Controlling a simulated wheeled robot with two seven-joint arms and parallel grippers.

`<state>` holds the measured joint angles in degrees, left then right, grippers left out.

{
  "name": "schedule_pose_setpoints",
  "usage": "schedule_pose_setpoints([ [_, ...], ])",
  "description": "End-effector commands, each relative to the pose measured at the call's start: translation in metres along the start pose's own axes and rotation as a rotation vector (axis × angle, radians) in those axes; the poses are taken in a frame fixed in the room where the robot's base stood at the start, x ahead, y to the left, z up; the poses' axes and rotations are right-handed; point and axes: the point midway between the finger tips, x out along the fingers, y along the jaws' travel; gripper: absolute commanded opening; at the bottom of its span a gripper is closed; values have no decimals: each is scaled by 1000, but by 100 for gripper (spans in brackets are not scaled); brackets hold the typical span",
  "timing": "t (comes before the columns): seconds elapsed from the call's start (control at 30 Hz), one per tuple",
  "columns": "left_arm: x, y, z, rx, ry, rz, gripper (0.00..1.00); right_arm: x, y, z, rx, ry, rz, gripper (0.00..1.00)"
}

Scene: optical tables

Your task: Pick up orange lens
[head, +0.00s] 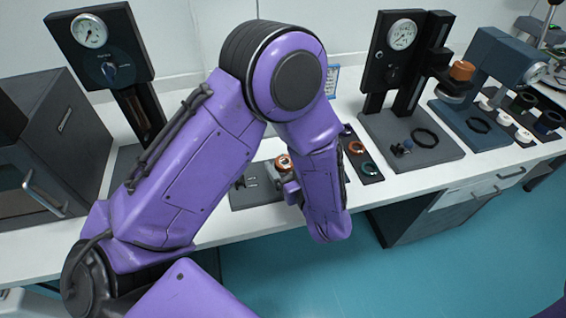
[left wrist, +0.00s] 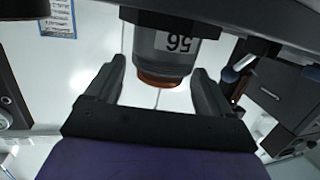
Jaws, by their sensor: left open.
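The orange lens is a dark cylinder with an orange rim (left wrist: 160,79) and the number 56 on its side in the left wrist view. In the head view an orange ring (head: 283,162) shows beside my purple left forearm, above a grey base plate. My left gripper (left wrist: 158,70) is open, with one finger on each side of the orange rim and visible gaps on both sides. In the head view my arm hides most of this gripper and part of the stand. My right gripper is not in view.
Dark trays with rings (head: 369,169) lie right of my arm. A gauge stand (head: 402,36) and a blue-grey microscope-like device (head: 505,62) stand further right. A dark box (head: 50,140) and another gauge stand (head: 90,32) stand left. The white table's front edge (head: 420,196) is clear.

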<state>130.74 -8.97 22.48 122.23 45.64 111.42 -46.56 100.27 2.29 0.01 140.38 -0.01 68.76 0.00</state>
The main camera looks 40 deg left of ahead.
Motion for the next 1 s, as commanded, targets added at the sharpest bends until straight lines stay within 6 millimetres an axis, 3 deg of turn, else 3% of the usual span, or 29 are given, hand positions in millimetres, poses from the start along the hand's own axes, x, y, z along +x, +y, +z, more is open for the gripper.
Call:
schedule_pose_setpoints([
  [0.03,0,0,0,0,0,0,72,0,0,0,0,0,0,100],
  [0.2,0,0,0,0,0,0,17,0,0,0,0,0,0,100],
  [0.27,0,0,0,0,0,0,0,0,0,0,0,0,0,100],
  [0.8,-2,-1,2,6,-7,0,0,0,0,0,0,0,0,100],
  [1.0,-4,0,-20,0,-3,1,0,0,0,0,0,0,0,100],
])
